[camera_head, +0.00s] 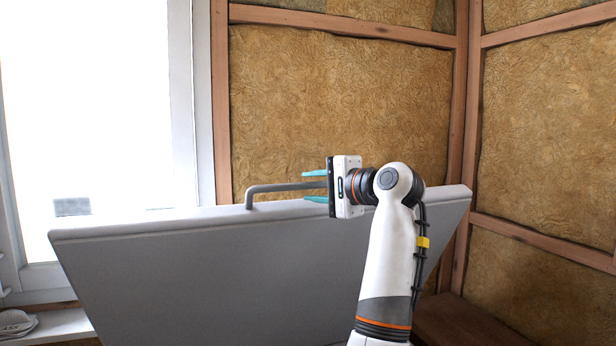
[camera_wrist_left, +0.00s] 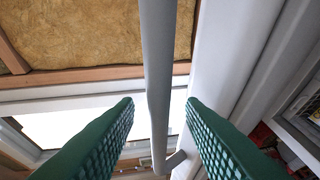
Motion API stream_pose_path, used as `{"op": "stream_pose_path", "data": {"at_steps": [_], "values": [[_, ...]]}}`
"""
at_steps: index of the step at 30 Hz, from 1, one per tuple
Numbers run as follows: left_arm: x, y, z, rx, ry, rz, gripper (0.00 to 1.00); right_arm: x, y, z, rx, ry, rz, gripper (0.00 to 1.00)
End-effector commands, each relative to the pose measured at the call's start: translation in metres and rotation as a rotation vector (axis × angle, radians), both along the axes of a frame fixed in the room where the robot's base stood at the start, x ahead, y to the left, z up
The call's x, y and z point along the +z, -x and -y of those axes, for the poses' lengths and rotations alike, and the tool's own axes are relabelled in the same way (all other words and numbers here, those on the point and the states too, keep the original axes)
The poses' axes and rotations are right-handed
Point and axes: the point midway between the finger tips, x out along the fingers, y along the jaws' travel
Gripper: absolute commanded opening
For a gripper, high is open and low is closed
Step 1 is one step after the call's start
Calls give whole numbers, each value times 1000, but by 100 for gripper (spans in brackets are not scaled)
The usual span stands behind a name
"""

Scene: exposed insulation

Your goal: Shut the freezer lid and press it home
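The grey freezer lid (camera_head: 200,275) stands raised and tilted across the head view. A grey bar handle (camera_head: 270,187) runs along its top edge. My left gripper (camera_head: 308,186) reaches the handle from the right, with one teal finger above the bar and one below. In the left wrist view the handle (camera_wrist_left: 160,60) passes between the two green finger pads (camera_wrist_left: 160,102), with a gap on each side. The gripper is open around the bar. The freezer body is hidden behind the lid in the head view. My right gripper is not in view.
A bright window (camera_head: 95,110) with a white frame is behind the lid at left. Walls of yellow insulation (camera_head: 330,110) between wooden studs stand behind and at right. A dark wooden surface (camera_head: 465,322) lies low at right. Packed goods (camera_wrist_left: 265,140) show at the right in the wrist view.

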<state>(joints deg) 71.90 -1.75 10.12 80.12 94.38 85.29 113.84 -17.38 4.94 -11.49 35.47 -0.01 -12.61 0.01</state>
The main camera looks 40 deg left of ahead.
Motion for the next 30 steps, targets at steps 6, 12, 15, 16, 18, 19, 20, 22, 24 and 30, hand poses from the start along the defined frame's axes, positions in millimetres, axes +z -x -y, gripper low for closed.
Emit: {"op": "stream_pose_path", "data": {"at_steps": [6, 12, 15, 16, 18, 19, 20, 22, 24, 30], "values": [[-2, -2, -20, 0, -1, -1, 36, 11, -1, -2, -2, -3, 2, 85], [-4, -2, -23, -1, -1, -1, 36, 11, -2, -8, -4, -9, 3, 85], [-4, -2, -23, -1, -1, -1, 36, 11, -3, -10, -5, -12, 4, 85], [-4, -2, -23, 0, -1, -1, 34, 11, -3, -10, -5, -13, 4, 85], [-4, -2, -23, 0, -1, -1, 23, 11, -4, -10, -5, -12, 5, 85], [-4, -2, -23, 0, -1, -1, 18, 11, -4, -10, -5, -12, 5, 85], [-4, -2, -23, 0, -1, -1, 13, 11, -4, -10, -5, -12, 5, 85], [-4, -2, -22, 0, -1, -1, 2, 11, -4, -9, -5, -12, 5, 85], [-4, -2, -22, 0, -1, -1, 0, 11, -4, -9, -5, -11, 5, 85], [-4, -2, -22, -1, -1, -1, 0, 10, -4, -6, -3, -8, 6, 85]]}}
